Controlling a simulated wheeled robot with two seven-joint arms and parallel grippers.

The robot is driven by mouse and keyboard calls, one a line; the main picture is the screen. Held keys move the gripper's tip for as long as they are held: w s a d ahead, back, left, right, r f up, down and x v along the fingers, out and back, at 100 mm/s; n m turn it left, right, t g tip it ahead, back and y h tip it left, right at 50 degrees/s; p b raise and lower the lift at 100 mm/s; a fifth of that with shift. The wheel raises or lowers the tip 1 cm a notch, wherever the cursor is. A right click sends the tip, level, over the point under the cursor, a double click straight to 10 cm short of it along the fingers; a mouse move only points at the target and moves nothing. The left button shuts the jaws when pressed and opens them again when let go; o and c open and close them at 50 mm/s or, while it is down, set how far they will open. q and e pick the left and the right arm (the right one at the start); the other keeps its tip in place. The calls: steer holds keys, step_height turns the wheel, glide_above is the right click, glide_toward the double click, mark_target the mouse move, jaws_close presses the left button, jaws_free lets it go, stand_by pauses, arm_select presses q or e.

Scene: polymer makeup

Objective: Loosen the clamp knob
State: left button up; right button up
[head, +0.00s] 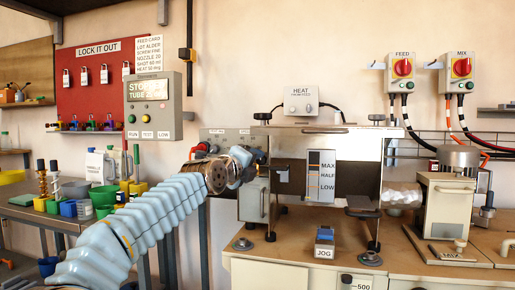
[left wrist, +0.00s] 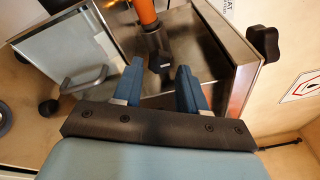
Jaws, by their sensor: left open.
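My left gripper (head: 248,166) is at the left end of the metal machine in the head view, its fingers mostly hidden by my wrist. In the left wrist view its two blue fingers (left wrist: 158,72) are open. A dark faceted knob (left wrist: 160,61) shows between and just beyond the fingertips, below an orange cylinder (left wrist: 142,12). I cannot tell if the fingers touch it, or whether it is the clamp knob. Another black lobed knob (left wrist: 263,42) stands at the box's right edge. My right gripper is not in view.
The metal housing (head: 345,150) with its level scale stands on a wooden-topped bench (head: 300,245). A blue JOG button box (head: 325,240) is at the front. A panel with a handle (left wrist: 85,75) is left of the fingers. A grey control box (head: 152,105) hangs behind my arm.

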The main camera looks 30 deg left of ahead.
mark_target(262, 159)
arm_select(q)
steer(key=shift+w+p, duration=0.3)
steer(key=shift+w, duration=1.05)
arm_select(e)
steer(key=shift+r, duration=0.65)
arm_select(q)
steer(key=c, duration=0.8)
steer(key=shift+o, duration=0.2)
steer(key=shift+f+n+t+b, duration=0.15)
steer(key=shift+n+b, duration=0.45)
steer(key=shift+n, duration=0.1)
steer(key=shift+f+n+t+b, duration=0.15)
steer(key=shift+n+b, duration=0.4)
steer(key=shift+n, duration=0.15)
steer(key=shift+n+t+y+b, duration=0.35)
steer(key=shift+n+b, duration=0.4)
steer(key=shift+n, duration=1.35)
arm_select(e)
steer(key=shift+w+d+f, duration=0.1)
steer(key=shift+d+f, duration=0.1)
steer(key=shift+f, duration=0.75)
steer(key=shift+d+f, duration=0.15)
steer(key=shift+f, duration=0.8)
